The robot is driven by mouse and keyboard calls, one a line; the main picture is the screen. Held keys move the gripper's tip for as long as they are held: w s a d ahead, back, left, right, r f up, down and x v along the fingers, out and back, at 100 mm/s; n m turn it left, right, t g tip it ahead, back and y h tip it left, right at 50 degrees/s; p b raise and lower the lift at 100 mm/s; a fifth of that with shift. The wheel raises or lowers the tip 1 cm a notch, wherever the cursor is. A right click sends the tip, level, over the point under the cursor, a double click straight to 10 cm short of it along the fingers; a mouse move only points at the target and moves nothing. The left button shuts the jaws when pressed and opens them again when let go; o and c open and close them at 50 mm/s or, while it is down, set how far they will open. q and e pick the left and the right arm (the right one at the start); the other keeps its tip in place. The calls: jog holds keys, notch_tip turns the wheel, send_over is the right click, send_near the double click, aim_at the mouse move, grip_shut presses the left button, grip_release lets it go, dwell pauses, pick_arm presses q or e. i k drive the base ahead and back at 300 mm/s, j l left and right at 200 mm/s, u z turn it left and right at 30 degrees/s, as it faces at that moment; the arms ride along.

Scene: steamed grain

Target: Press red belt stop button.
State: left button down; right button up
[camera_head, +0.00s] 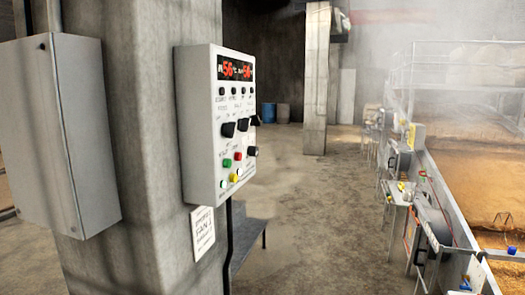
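A white control box (198,125) is mounted on the concrete pillar, left of centre. A small red button (238,157) sits low on its front face, beside a green button (227,163). A yellow button (234,177) is below them. The labels are too small to read, so I cannot tell which control is the belt stop. A small red spot (422,173) also shows on the equipment along the trough at right; its kind is unclear. Neither of my grippers is in view.
A grey cabinet (75,130) hangs on the left. A paper sign (203,233) is below the control box. A long trough (436,180) of brown grain, with steam above, runs along the right. The concrete floor (310,220) between is mostly clear.

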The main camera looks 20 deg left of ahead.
aim_at(238, 156)
jog(key=i+l, duration=0.35)
jog(key=i, duration=0.2)
jog(key=i+l+u, duration=0.1)
jog(key=i+l, duration=0.25)
jog(key=i, duration=0.2)
